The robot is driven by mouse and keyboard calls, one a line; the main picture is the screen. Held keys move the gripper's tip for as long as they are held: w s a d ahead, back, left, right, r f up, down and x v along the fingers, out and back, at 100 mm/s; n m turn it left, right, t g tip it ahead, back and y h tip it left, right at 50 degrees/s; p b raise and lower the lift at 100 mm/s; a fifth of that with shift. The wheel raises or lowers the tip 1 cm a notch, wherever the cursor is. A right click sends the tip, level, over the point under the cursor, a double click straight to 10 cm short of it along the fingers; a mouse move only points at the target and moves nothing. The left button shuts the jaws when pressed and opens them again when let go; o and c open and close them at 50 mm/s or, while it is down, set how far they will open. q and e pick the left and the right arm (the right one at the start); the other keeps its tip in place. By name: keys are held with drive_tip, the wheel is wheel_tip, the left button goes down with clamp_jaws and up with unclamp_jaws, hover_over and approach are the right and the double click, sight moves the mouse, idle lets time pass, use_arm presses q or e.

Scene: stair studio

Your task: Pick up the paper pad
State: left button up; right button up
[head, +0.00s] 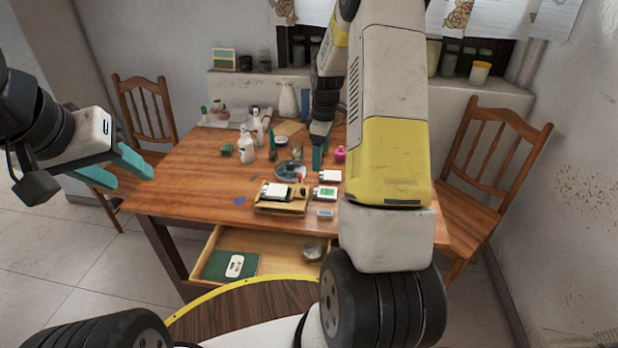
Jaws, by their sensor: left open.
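I cannot tell for certain which item is the paper pad. A small white block (329,176) lies on the wooden table (190,175) right of the middle. Another white, pad-like piece (276,190) lies on a shallow wooden tray (280,209) near the front edge. A flat green item with a white label lies in the open drawer (270,243). My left gripper (132,180) is open and empty, left of the table and apart from everything on it. My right gripper (318,156) shows only as a teal finger over the table; its arm hides the rest.
Bottles (247,147), small boxes, a blue-grey dish (290,171) and a pink item (340,154) crowd the table's middle and back. Chairs stand left (143,110) and right (490,170). The table's front left is mostly clear.

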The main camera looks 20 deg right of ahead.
drive_tip(key=n, duration=0.2)
hover_over(325, 191)
drive_tip(key=shift+g, duration=0.4)
wheel_tip(325, 191, down, 10)
drive_tip(key=shift+r, duration=0.1)
wheel_tip(325, 191, down, 6)
drive_tip(key=shift+s+r, duration=0.15)
drive_tip(key=shift+r, duration=0.1)
drive_tip(key=c, duration=1.5)
drive_tip(key=shift+r, duration=0.15)
